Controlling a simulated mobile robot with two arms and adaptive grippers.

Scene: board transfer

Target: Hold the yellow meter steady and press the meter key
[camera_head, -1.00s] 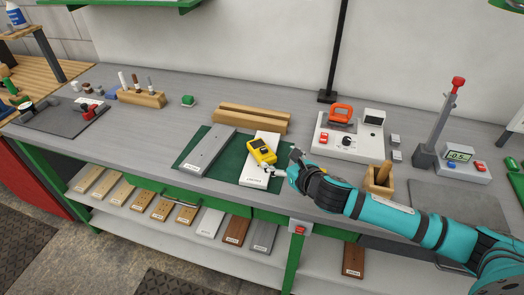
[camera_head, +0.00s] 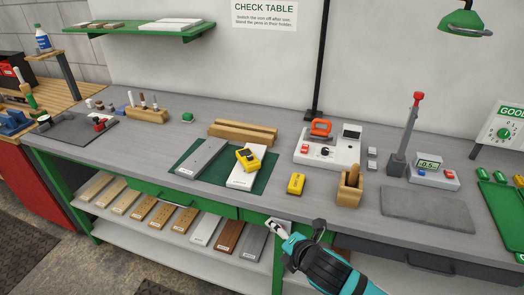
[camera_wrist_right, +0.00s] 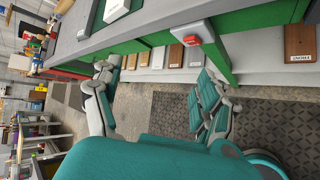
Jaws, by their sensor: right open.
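A yellow meter (camera_head: 248,158) with a dark screen lies on the white board (camera_head: 245,178) on the green mat (camera_head: 265,177). A second, smaller yellow device (camera_head: 296,184) lies on the bare bench to its right; I cannot make out its face. My right gripper (camera_head: 290,227) is open and empty in front of the bench's front edge, apart from both yellow things. The key on the meter is too small to tell. My left gripper is not in view.
A grey board (camera_head: 202,157) lies left of the meter, with a wooden rack (camera_head: 242,132) behind. A white console (camera_head: 325,155) and wooden pen holder (camera_head: 349,190) stand to the right. A red switch (camera_wrist_right: 187,39) is on the bench front. The front bench strip is clear.

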